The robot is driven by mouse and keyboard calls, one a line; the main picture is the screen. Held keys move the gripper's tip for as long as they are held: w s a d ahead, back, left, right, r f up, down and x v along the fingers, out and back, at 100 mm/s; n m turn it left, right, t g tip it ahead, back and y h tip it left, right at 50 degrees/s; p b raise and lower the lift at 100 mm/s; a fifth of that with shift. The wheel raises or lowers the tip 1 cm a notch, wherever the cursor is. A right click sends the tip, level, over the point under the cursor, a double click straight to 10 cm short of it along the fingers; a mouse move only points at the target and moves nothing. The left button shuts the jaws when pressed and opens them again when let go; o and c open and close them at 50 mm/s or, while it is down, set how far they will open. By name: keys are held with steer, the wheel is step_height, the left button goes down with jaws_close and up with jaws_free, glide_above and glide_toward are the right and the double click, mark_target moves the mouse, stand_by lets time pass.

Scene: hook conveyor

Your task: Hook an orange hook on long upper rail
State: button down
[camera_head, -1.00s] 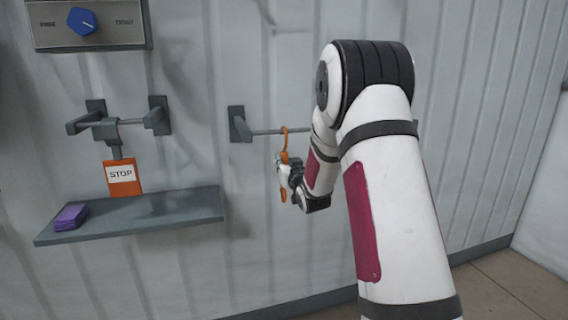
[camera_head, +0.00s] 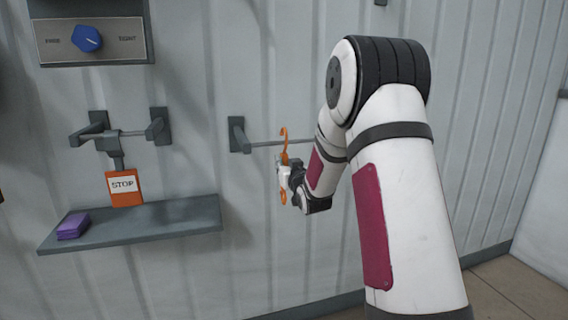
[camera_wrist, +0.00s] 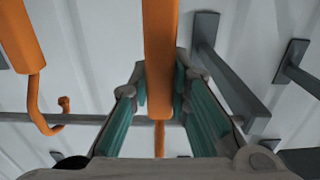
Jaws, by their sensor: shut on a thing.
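An orange hook (camera_head: 284,138) is in my gripper (camera_head: 285,176) in the head view. It stands upright, with its curl at the top and another end showing below the gripper. In the wrist view the orange hook (camera_wrist: 160,45) runs between the teal finger pads of my gripper (camera_wrist: 160,88). The rail (camera_head: 265,144) starts at a grey wall bracket (camera_head: 238,134) and runs right behind my arm. The curl's top shows above the rail's line; whether it touches the rail I cannot tell. The wrist view also shows a rail (camera_wrist: 85,119).
A second orange hook (camera_wrist: 20,40) is at the left in the wrist view. Left in the head view are a short rail (camera_head: 133,133) with an orange STOP tag (camera_head: 124,188), and a grey shelf (camera_head: 150,224) bearing a purple block (camera_head: 73,226). A knob panel (camera_head: 120,38) is above.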

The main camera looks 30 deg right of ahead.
steer(key=shift+r+p+v, duration=0.2)
steer(key=shift+p+v, duration=0.7)
steer(key=shift+v, duration=0.75)
steer(key=shift+p+v, duration=0.45)
steer(key=shift+v, duration=2)
